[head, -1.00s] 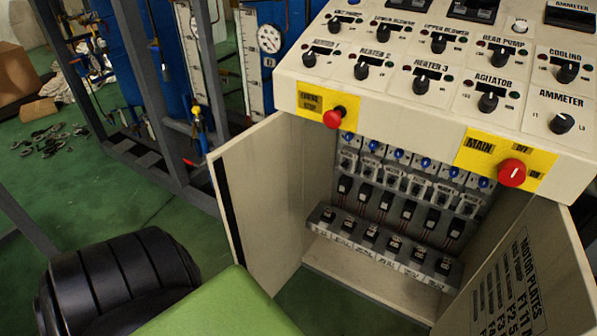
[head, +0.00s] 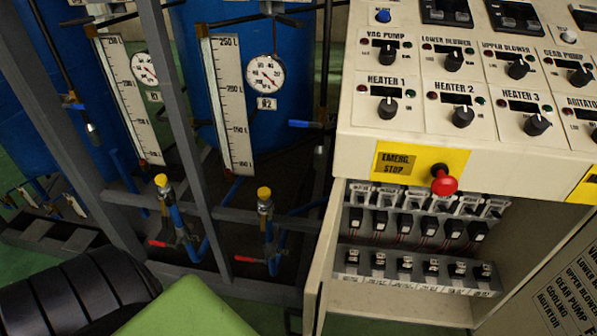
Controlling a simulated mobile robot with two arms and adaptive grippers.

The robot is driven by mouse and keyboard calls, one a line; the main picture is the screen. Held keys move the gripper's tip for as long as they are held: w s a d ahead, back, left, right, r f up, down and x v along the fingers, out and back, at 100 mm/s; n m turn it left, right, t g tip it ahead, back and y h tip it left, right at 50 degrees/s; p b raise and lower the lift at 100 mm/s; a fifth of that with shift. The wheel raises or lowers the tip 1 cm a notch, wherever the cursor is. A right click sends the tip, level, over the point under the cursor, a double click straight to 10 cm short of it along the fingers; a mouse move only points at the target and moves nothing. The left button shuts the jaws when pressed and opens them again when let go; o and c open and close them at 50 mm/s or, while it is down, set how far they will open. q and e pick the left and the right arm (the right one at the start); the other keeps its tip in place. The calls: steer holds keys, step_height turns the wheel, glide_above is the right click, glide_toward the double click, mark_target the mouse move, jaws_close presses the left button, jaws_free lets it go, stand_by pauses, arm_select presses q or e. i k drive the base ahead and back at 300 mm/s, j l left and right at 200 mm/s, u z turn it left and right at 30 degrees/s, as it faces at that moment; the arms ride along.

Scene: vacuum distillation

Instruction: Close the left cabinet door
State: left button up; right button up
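The left cabinet door (head: 322,262) is a cream panel below the control panel, seen nearly edge-on at the left side of the cabinet opening. It stands open, swung out toward me. The cabinet interior (head: 420,240) shows rows of breakers and switches. The right cabinet door (head: 565,285), with printed lettering, also stands open at the lower right. Neither of my grippers is in view.
The control panel (head: 470,150) with knobs and a red emergency stop button (head: 444,182) overhangs the opening. A grey metal frame (head: 180,130) with blue tanks, gauges and yellow-capped valves (head: 264,195) stands close on the left.

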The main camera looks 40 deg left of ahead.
mark_target(316, 289)
steer(key=j, duration=0.4)
steer(key=k+j, duration=0.15)
steer(key=j, duration=0.7)
steer(key=k, duration=0.05)
